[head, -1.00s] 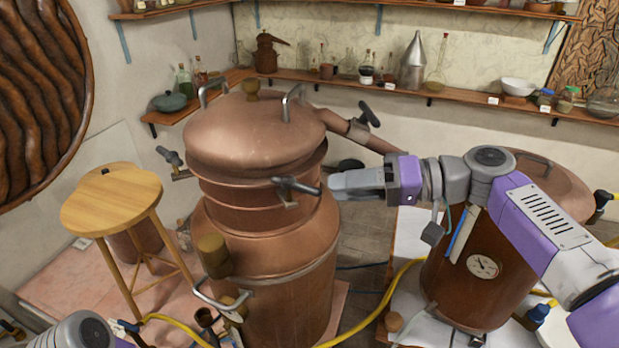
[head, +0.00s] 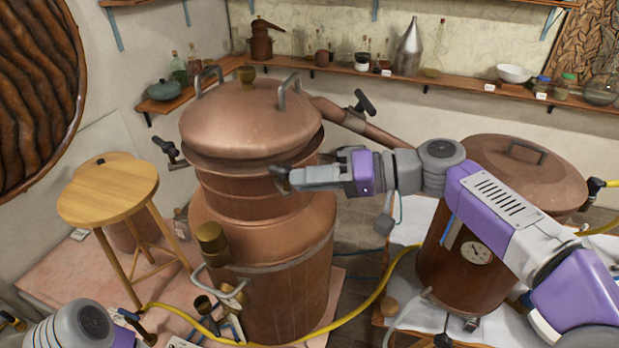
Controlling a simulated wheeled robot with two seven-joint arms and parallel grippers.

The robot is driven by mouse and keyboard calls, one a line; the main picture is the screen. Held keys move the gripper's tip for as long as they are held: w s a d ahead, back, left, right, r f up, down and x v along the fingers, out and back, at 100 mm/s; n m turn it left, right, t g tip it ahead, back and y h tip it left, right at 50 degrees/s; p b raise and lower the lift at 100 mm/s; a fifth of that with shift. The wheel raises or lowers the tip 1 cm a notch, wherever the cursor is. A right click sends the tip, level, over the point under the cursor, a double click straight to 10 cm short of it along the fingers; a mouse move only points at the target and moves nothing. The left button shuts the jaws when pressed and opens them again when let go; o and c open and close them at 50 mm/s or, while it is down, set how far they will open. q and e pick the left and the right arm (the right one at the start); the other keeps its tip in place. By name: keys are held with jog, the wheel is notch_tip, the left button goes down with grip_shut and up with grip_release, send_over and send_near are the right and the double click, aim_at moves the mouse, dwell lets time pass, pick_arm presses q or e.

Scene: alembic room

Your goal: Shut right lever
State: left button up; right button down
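The copper still (head: 262,200) stands left of centre with its domed lid (head: 250,120) on top, the lid tilted and a gap showing under its rim. The right lever (head: 280,174), small and dark, is on the front right of the still's upper body. My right gripper (head: 287,181) reaches in from the right and its tips are at the lever, hiding part of it. I cannot tell whether the fingers are closed on it. Another dark lever (head: 167,148) sticks out at the still's left side. Part of my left arm shows at the bottom left; its gripper is not visible.
A wooden stool (head: 108,190) stands left of the still. A second copper vessel (head: 465,262) with a dial stands at the right, under my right arm. A copper pipe (head: 345,118) with a dark handle runs from the lid. A yellow hose (head: 372,296) crosses the floor.

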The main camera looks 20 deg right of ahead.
dwell(0.3)
jog(key=shift+s+a+f+m+t+h+b, duration=0.15)
jog(key=shift+m+t+h+b, duration=0.15)
jog(key=shift+m+t+b, duration=0.2)
jog(key=shift+s+a+m+t+h+b, duration=0.15)
jog(key=shift+m+t+h+b, duration=0.2)
jog(key=shift+t, duration=0.25)
jog(key=shift+s+a+m+t+h+p, duration=0.15)
jog(key=shift+a+m+t+h+p, duration=0.25)
jog(key=shift+m+t+h, duration=0.55)
jog(key=shift+s+a+m+t+h+p, duration=0.15)
jog(key=shift+a+m+t+h+p, duration=0.1)
jog(key=shift+m+t+h+p, duration=0.55)
jog(key=shift+s+a+m+t+h+p, duration=0.15)
jog(key=shift+a+m+t+h+p, duration=0.15)
jog(key=shift+m+t+h, duration=0.8)
jog(key=c, duration=1.1)
grip_release()
